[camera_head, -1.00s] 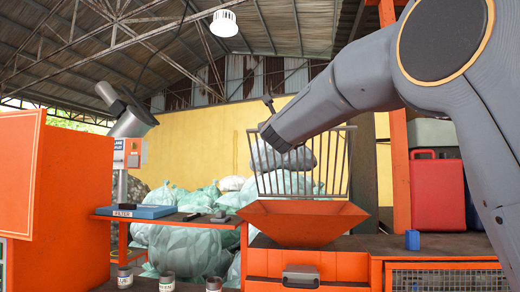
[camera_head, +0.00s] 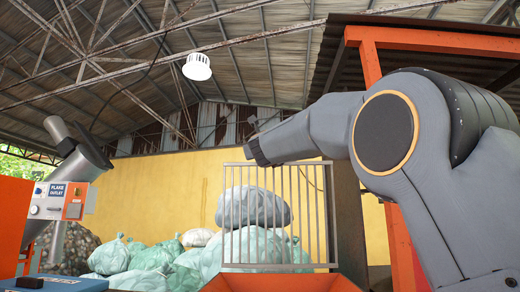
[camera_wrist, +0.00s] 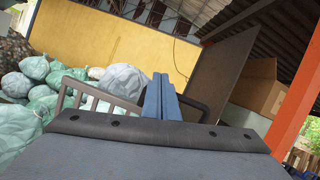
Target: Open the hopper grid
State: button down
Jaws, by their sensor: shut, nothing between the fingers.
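The hopper grid (camera_head: 278,225), a frame of pale metal bars, stands raised and nearly upright above the orange hopper (camera_head: 285,284) in the head view. Only the hopper's upper part shows at the bottom edge. My gripper's blue fingers (camera_wrist: 160,97) are pressed together and empty in the wrist view.
Green and grey bags (camera_head: 150,258) are piled behind the grid before a yellow wall. A flake outlet box (camera_head: 65,201) and a blue filter box (camera_head: 52,284) are at left. An orange post (camera_wrist: 292,95) and cardboard box (camera_wrist: 256,92) are at right in the wrist view.

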jog(key=shift+w+r, duration=0.1)
jog(key=shift+w, duration=0.2)
jog(key=shift+a, duration=0.25)
jog(key=shift+s, duration=0.1)
jog(key=s+r+b, duration=0.1)
jog(key=s+r, duration=0.5)
jog(key=s, duration=0.4)
jog(key=shift+d, duration=0.25)
jog(key=shift+d, duration=0.1)
